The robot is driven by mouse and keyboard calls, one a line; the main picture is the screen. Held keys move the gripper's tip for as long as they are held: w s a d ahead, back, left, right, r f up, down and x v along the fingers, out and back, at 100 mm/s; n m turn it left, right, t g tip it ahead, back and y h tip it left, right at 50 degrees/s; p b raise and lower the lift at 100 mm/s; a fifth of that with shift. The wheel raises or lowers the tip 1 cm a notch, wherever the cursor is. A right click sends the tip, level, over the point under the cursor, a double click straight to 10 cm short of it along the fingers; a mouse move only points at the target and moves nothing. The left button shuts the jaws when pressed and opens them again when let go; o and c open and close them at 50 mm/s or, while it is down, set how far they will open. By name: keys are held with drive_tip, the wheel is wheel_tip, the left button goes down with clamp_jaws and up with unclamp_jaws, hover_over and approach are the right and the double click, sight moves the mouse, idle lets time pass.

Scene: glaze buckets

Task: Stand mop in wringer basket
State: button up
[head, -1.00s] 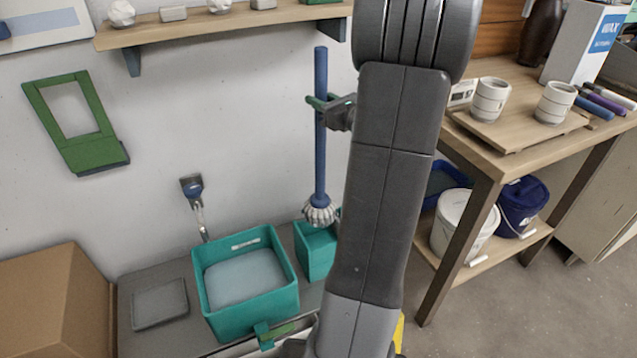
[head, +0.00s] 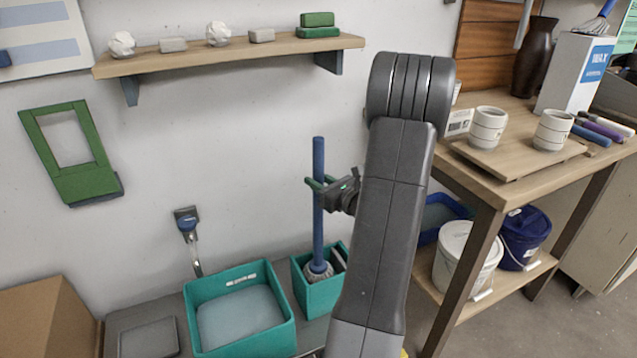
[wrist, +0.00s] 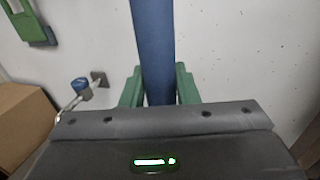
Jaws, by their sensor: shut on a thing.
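The mop has a blue handle (head: 318,200) and a whitish string head (head: 318,271). It stands nearly upright in the head view. My gripper (head: 317,186), with green fingers, is shut on the upper part of the handle. The wrist view also shows the blue handle (wrist: 153,50) between the green fingers (wrist: 158,88). The mop head is inside the small teal wringer basket (head: 313,292), below its rim. Whether the head touches the basket's floor is hidden by the front wall. A grey piece also shows inside the basket, right of the mop head.
A larger teal basin (head: 240,312) with pale water stands left of the basket. A tap (head: 187,225) is on the wall behind it. A wooden shelf (head: 230,55) hangs above. A wooden workbench (head: 480,190) with cups and buckets stands right of my arm.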

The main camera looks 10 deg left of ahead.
drive_tip(key=shift+f, duration=0.1)
drive_tip(key=o, duration=1)
drive_tip(key=shift+c, duration=0.2)
drive_tip(key=shift+r, duration=0.3)
drive_tip(key=v, duration=1.2)
drive_tip(key=shift+p, duration=0.3)
drive_tip(key=shift+f, duration=0.1)
